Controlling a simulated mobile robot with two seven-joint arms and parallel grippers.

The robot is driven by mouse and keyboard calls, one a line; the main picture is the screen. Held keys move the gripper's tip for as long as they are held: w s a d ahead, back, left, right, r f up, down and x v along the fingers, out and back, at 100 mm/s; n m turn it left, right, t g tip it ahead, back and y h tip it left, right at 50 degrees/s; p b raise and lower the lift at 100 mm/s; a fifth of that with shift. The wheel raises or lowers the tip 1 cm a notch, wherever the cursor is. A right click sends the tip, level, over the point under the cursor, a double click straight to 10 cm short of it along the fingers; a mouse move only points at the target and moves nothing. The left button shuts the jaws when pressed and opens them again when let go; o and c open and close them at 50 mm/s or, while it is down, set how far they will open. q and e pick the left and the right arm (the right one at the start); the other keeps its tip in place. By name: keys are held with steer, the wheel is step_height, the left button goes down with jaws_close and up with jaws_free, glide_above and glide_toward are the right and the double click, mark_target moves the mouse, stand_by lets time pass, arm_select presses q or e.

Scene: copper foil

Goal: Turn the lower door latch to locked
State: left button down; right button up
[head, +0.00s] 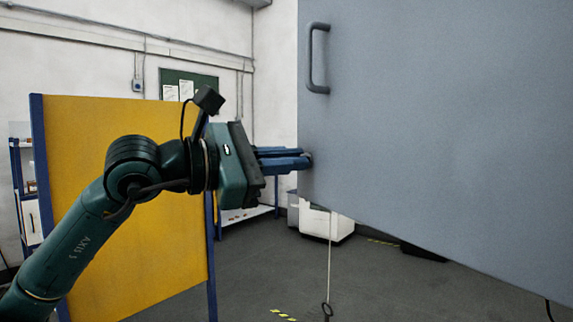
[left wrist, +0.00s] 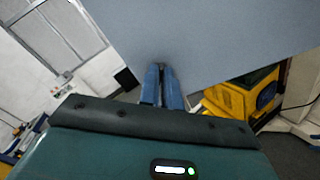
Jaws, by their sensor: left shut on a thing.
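The grey door (head: 440,130) fills the right of the head view, and its grey face also shows in the left wrist view (left wrist: 200,35). The lower latch (head: 309,157) is a small knob near the door's left edge, below the handle; the blue fingers largely hide it. My left gripper (head: 302,159) comes in from the left and is shut on the latch. In the left wrist view its two fingers (left wrist: 162,72) lie close together, with their tips against the door. I cannot tell the latch's angle. My right gripper is in neither view.
A grey bar handle (head: 311,58) stands out from the door above the latch. A yellow panel with blue posts (head: 85,125) stands behind my left arm. A cord with a ring (head: 327,309) hangs below the door edge. White bins (head: 338,228) stand beyond.

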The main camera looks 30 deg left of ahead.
arm_select(q)
steer(key=shift+f+m+b, duration=0.15)
steer(key=shift+m+b, duration=0.45)
steer(key=shift+m, duration=4.4)
steer(key=c, duration=1.6)
jaws_free()
steer(key=shift+s, duration=0.1)
